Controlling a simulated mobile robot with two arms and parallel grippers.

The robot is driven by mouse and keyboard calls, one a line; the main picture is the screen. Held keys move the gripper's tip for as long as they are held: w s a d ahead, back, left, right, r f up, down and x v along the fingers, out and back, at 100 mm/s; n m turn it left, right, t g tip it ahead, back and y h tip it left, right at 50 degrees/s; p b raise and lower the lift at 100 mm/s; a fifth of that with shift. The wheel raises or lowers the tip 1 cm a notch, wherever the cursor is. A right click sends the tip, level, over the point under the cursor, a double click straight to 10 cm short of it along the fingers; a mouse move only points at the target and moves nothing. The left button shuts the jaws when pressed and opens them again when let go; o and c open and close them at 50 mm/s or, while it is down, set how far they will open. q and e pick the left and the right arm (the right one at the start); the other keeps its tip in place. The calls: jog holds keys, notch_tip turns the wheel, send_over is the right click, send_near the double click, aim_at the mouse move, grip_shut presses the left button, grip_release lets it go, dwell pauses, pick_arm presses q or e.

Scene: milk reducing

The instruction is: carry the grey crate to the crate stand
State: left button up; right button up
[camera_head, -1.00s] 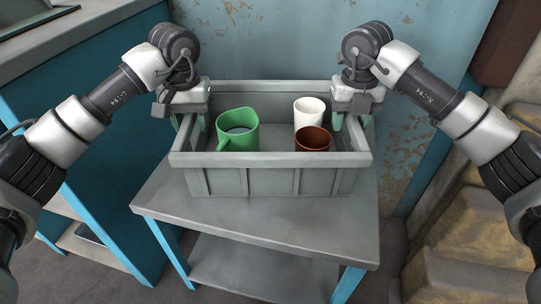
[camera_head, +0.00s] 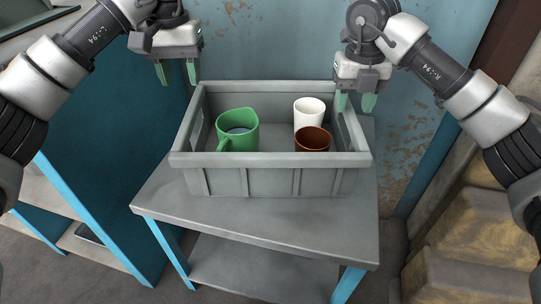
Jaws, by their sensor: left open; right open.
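The grey crate (camera_head: 275,182) sits upright on a grey-topped stand with blue legs (camera_head: 255,222). In the crate are a green mug (camera_head: 238,135) at the left, a white cup (camera_head: 309,112) at the back right and a brown cup (camera_head: 312,140) in front of the white one. My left gripper (camera_head: 177,73) is open and empty, up and left of the crate's left wall, apart from it. My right gripper (camera_head: 355,102) is open with its green fingertips above and close to the crate's right wall; whether they touch it is unclear.
A blue cabinet with a grey top (camera_head: 98,120) stands at the left. A worn blue wall (camera_head: 270,40) is close behind the crate. Yellowish stacked shapes (camera_head: 475,225) lie at the right. The stand's lower shelf (camera_head: 262,272) looks bare.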

notch_tip(320, 180, up, 7)
jog(key=shift+r, duration=0.15)
dwell(0.5)
